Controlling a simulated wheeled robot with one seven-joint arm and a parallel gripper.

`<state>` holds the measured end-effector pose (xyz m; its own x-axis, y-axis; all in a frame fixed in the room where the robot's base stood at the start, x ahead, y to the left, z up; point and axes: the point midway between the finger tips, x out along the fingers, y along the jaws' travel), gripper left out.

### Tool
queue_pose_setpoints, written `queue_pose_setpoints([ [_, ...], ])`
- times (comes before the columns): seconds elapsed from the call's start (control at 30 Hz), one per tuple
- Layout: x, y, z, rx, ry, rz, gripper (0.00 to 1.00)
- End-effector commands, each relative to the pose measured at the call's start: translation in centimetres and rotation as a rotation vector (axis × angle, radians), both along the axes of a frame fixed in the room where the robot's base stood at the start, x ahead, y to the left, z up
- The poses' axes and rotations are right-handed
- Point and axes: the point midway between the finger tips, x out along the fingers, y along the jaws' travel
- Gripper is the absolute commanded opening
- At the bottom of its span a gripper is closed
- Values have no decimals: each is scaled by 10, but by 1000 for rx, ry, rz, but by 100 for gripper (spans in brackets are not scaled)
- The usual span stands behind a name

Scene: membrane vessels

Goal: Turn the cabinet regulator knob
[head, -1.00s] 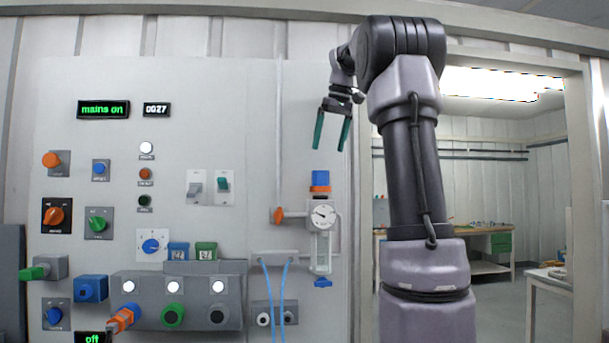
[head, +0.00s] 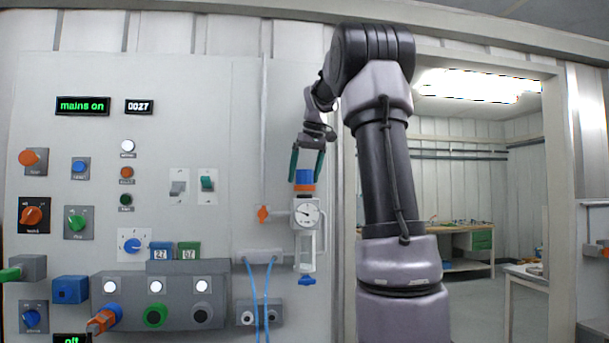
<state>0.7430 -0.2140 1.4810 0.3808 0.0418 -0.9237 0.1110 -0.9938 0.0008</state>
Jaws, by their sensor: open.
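The regulator (head: 306,228) is mounted on the grey panel just left of the doorway, with a round white gauge (head: 307,213) and a clear bowl below it. Its blue knob (head: 305,177) stands upright on top, above an orange ring (head: 304,187). My gripper (head: 306,174) points down from above with its two green fingers apart, one at the left and one at the right of the blue knob. The jaws are open. I cannot tell whether a finger touches the knob or how well they line up in depth.
An orange valve handle (head: 263,214) sticks out left of the gauge. A blue tap (head: 307,280) hangs below the bowl. Blue hoses (head: 266,300) run down at lower left. Switches, knobs and sockets fill the panel's left. The doorway (head: 450,180) is at right, behind my arm.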

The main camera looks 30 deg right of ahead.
Motion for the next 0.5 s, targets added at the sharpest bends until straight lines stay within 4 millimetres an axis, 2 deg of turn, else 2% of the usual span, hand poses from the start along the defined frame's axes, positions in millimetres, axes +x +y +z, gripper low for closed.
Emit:
queue_pose_setpoints([
  [0.13,0,0,0,0,0,0,94],
  [0.17,0,0,0,0,0,0,90],
  [0.3,0,0,0,0,0,0,37],
  [0.37,0,0,0,0,0,0,14],
  [0.4,0,0,0,0,0,0,8],
  [0.5,0,0,0,0,0,-3,8],
])
